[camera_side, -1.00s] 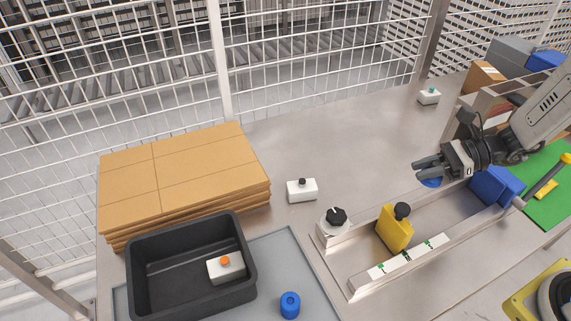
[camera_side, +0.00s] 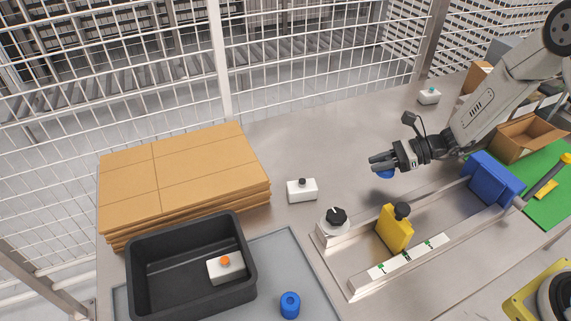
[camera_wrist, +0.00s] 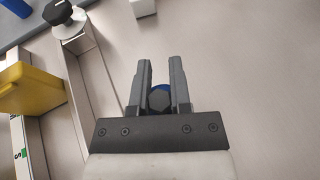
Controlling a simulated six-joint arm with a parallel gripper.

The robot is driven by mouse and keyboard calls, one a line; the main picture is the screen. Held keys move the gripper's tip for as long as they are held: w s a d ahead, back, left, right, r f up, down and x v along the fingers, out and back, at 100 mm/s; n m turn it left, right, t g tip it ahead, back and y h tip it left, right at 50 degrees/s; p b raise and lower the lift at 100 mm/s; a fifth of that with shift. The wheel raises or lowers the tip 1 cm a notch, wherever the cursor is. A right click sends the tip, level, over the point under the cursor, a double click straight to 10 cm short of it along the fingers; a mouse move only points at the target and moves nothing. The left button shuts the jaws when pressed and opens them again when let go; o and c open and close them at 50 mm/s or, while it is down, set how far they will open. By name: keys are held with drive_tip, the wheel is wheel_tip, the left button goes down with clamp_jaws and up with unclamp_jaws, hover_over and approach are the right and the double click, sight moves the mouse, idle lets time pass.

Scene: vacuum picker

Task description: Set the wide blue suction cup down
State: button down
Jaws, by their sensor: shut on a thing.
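My gripper (camera_side: 374,162) is shut on the wide blue suction cup (camera_side: 386,174) and holds it in the air, above the bare table behind the metal channel. Only the cup's blue lower part shows under the fingers in the side view. Another blue cup-like piece (camera_side: 290,305) stands on the grey mat at the front.
A metal channel (camera_side: 352,283) holds a yellow block (camera_side: 394,230) and a blue block (camera_side: 491,180). A white piece with a black knob (camera_side: 334,221) stands at its left end. A white box (camera_side: 301,191), cardboard stack (camera_side: 180,170) and black bin (camera_side: 140,254) lie left.

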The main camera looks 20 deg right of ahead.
sight(371, 182)
drive_tip(key=shift+w+f, duration=0.25)
drive_tip(key=shift+w+f, duration=0.3)
drive_tip(key=shift+f, duration=1.5)
drive_tip(key=shift+f, duration=0.15)
drive_tip(key=c, duration=0.6)
unclamp_jaws()
drive_tip(key=shift+o, duration=0.2)
